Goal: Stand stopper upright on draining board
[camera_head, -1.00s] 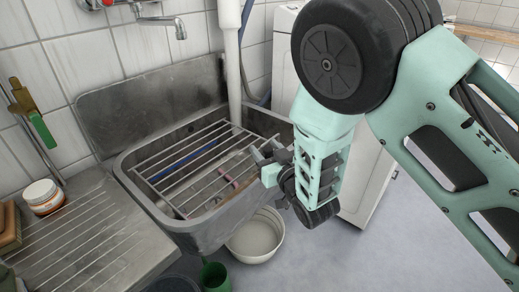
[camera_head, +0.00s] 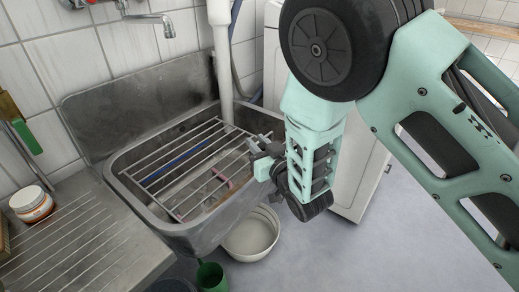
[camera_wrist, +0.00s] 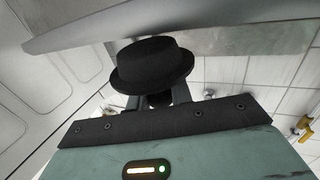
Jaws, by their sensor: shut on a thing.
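The black rubber stopper (camera_wrist: 153,62), shaped like a hat with a wide flange, is in the wrist view. Its narrower end points up in that picture and its flange faces my gripper. My gripper (camera_head: 264,146) is shut on it, over the right rim of the sink in the head view. I cannot make out the stopper in the head view. The grey ribbed draining board (camera_head: 75,240) is at the lower left, left of the sink and well away from my gripper.
The metal sink (camera_head: 190,225) has a wire rack (camera_head: 180,165) across it, with a blue and a pink thing under the bars. A jar (camera_head: 32,203) stands on the board's back left. A pale basin (camera_head: 252,236) and green mug (camera_head: 211,276) are below. A tap (camera_head: 168,28) overhangs the back.

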